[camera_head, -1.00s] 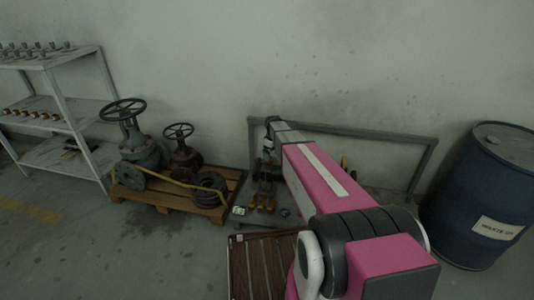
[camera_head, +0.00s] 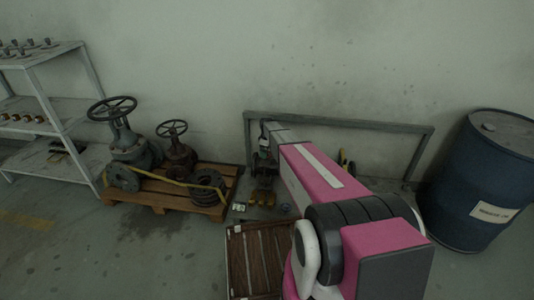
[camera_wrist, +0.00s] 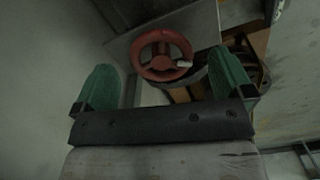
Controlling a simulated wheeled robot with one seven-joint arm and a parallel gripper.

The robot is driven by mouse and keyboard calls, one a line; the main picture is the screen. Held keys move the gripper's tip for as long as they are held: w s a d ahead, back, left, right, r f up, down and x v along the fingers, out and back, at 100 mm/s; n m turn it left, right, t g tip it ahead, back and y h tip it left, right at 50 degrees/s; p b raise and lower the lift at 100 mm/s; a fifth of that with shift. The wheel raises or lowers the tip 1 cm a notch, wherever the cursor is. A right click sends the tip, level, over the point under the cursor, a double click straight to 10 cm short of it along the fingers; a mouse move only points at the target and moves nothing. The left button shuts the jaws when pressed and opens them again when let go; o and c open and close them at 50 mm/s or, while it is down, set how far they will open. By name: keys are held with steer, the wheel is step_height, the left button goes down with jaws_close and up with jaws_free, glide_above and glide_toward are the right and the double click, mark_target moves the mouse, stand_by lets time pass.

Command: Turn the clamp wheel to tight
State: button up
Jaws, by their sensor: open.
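The red clamp wheel (camera_wrist: 162,55) shows in the wrist view, a spoked ring with a small pale knob on its lower right rim. My gripper (camera_wrist: 165,78) is open, its two green fingers spread apart with the wheel beyond and between them in the picture. I see no contact with the wheel, and the exact gap is hard to judge. In the head view my pink arm covers much of the cart area, and I cannot make out the red wheel there.
A grey-framed cart (camera_head: 340,122) stands by the wall with yellow-and-black items on it. A shelf (camera_head: 62,95) stands far left, a blue barrel (camera_head: 480,180) at right. A wooden crate (camera_head: 250,265) sits in front.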

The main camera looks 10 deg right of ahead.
steer(key=shift+f, duration=0.85)
steer(key=shift+c, duration=0.4)
steer(key=c, duration=0.9)
steer(key=shift+o, duration=0.2)
